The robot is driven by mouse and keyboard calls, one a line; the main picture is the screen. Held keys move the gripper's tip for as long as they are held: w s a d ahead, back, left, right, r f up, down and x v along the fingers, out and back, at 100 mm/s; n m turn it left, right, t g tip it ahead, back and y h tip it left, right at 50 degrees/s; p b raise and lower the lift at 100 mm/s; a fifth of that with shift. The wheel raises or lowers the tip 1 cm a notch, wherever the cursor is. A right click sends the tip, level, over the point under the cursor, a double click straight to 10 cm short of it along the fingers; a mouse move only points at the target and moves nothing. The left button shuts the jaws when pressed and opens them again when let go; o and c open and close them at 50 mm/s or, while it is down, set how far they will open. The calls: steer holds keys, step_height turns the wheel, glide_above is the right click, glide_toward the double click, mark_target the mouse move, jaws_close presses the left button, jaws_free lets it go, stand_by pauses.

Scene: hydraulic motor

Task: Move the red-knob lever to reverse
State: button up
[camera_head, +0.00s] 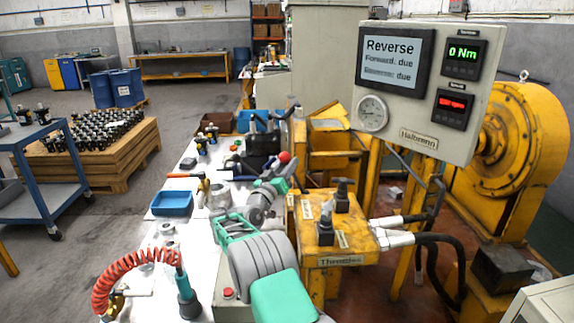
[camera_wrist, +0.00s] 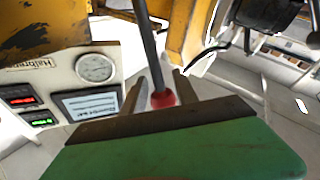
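The red knob (camera_head: 284,158) tops a lever just beyond the end of my arm in the head view. In the wrist view the red knob (camera_wrist: 163,100) sits at the end of a dark lever shaft (camera_wrist: 147,42). My gripper (camera_wrist: 159,88) has one finger on each side of the knob, with a visible gap at the left finger. Whether the right finger touches the knob I cannot tell. In the head view my gripper (camera_head: 279,175) is small and partly hidden. The display (camera_head: 394,61) reads "Reverse", with "Forward, due" below and a fainter second line marked due.
A yellow box labelled "Throttles" (camera_head: 333,262) with two black levers (camera_head: 325,228) stands right of my arm. Hoses (camera_head: 440,240) run from it. The white bench (camera_head: 160,235) at left holds a blue tray (camera_head: 172,203), a red coiled hose (camera_head: 130,262) and tools.

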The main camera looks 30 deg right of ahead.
steer(key=v, duration=0.7)
steer(key=shift+a+b, duration=0.25)
steer(key=shift+b, duration=0.15)
steer(key=shift+s+r, duration=0.1)
steer(key=shift+r, duration=0.05)
steer(key=s+a+r+g+y+p, duration=0.2)
steer(key=s+r+g+y+p, duration=0.15)
steer(key=s+y+p, duration=0.25)
steer(key=s+a+f+n+g+y+p, duration=0.1)
steer(key=s+a+n+y+p, duration=0.1)
steer(key=s+a, duration=0.5)
steer(key=s+a+f+n+g+y+p, duration=0.1)
steer(key=s+a+y, duration=0.4)
steer(key=s, duration=0.9)
steer(key=s+a+n+g+y+p, duration=0.3)
steer(key=s+a+n+y, duration=0.1)
steer(key=s+a, duration=0.5)
steer(key=shift+s+f+p, duration=0.4)
steer(key=shift+s, duration=0.4)
steer(key=shift+a, duration=0.15)
